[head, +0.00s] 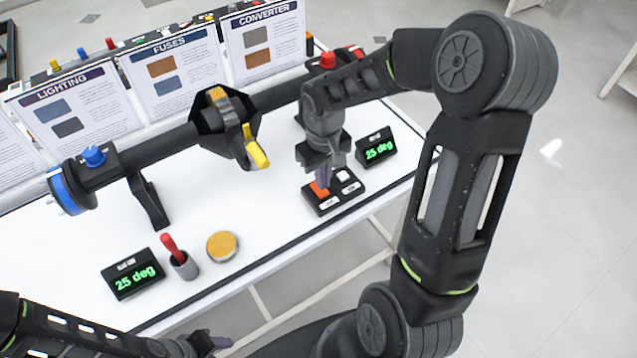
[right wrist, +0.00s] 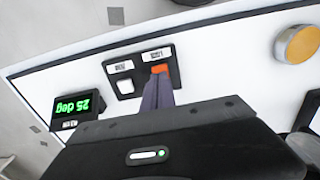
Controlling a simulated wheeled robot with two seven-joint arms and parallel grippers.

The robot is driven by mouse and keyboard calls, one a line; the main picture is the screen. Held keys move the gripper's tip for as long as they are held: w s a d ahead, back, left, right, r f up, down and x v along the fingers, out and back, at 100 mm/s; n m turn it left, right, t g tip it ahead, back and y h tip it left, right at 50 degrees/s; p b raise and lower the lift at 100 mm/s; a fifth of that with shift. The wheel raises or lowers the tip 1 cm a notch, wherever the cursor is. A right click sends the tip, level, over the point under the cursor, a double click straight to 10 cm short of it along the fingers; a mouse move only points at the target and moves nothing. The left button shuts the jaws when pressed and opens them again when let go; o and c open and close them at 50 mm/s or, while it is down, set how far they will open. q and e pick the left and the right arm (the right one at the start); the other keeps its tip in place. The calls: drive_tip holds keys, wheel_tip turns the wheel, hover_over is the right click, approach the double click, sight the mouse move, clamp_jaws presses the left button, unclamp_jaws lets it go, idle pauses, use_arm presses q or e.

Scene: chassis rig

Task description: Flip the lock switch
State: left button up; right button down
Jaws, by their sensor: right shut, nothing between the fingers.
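A black switch box (head: 335,201) lies on the white table, with an orange switch (head: 319,189) and a white switch (head: 343,175), each beside a small label too small to read. The box also shows in the right wrist view (right wrist: 125,86), with the orange switch (right wrist: 160,69) just beyond my fingertips. My right gripper (head: 323,175) is shut and empty, pointing down over the orange switch; I cannot tell whether it touches it. My left gripper (head: 214,343) is low at the table's front, and its jaws are unclear.
A display reading 25 deg (head: 378,148) stands right of the box, and another (head: 133,278) at the front left. A red-handled stick in a cup (head: 182,258) and an orange round button (head: 222,246) are near the front edge. A black axle (head: 160,149) with a yellow lever (head: 256,148) spans behind.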

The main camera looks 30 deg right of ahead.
sight(323, 192)
wheel_tip(323, 192, up, 4)
drive_tip(key=p, duration=0.2)
drive_tip(key=shift+r+p, duration=0.2)
drive_tip(key=shift+p, duration=0.15)
idle(0.4)
